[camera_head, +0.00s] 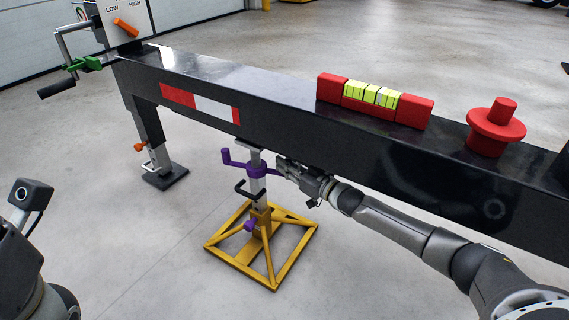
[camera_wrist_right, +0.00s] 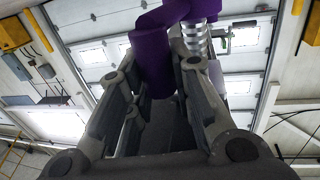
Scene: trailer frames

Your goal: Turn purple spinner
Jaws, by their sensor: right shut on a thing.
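The purple spinner (camera_head: 258,170) is a purple collar with arms on the upright post of a yellow-footed jack stand (camera_head: 262,245), under the black beam. One arm of it points up at the left. My right gripper (camera_head: 283,167) reaches it from the right and is shut on the spinner's right side. In the right wrist view, purple spinner parts (camera_wrist_right: 152,58) sit between the two fingers (camera_wrist_right: 160,75), with the threaded post (camera_wrist_right: 194,38) behind. My left gripper is not in view; only part of my left arm shows at the left edge.
A trailer leg (camera_head: 148,130) and a crank with a green part (camera_head: 85,64) stand at left. The floor around the stand is clear.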

